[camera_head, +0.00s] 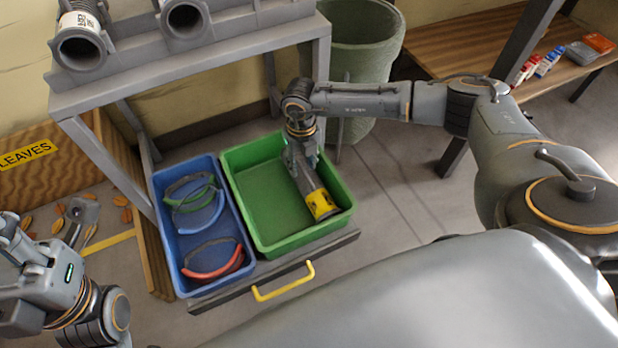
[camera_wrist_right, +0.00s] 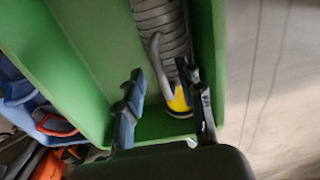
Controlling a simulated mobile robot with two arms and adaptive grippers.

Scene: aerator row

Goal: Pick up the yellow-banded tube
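The yellow-banded tube (camera_head: 322,204) is a grey ribbed tube lying in the green bin (camera_head: 262,246), along its right side, with the yellow band towards the near end. My right gripper (camera_head: 302,154) is over the tube's far part and hides some of it. In the right wrist view the tube (camera_wrist_right: 160,28) and its yellow band (camera_wrist_right: 179,99) show beyond the spread fingers of the right gripper (camera_wrist_right: 165,105). I cannot tell whether a finger touches the tube. My left gripper (camera_head: 48,222) is at the lower left, fingers apart and empty.
A blue bin (camera_head: 163,225) with several coloured curved pieces stands left of the green one. A grey rack (camera_head: 210,52) holding tubes stands behind. A green barrel (camera_head: 362,50) and a wooden bench (camera_head: 465,55) are farther back.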

